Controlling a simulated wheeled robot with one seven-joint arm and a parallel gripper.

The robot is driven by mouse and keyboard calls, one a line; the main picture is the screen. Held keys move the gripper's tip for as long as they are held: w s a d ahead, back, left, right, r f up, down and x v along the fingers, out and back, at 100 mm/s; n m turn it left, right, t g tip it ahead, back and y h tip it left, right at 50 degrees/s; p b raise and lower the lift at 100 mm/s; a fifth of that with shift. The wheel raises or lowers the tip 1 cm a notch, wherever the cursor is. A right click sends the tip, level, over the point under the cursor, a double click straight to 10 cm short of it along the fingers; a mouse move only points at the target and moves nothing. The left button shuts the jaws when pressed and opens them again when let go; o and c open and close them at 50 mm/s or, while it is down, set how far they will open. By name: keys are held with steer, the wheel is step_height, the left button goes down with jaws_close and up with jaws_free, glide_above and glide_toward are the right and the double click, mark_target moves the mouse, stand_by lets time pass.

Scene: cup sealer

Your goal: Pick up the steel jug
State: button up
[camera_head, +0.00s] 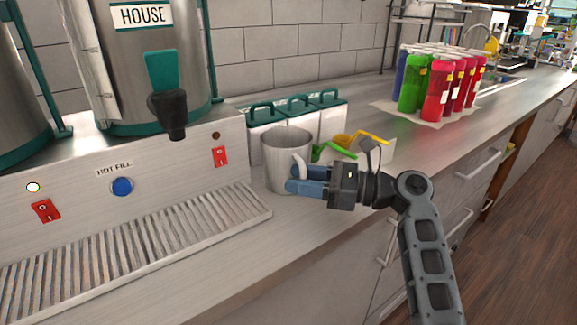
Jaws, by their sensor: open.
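The steel jug (284,153) stands upright on the counter, just right of the drip tray. Its pale handle (300,165) faces right, toward my arm. My gripper (293,180) comes in from the right at the height of the handle, with its blue fingers next to the jug's right side. The gripper is open. The fingertips overlap the lower handle in this view, and I cannot tell whether they touch it.
A coffee machine (120,150) with a slatted drip tray (140,240) fills the left. Teal-lidded containers (297,117) stand behind the jug, with green and yellow scoops (342,147) beside them. Several coloured bottles (436,90) stand farther back. The counter's front edge is close below.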

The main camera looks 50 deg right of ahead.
jaws_close()
stand_by(0.3)
stand_by(0.3)
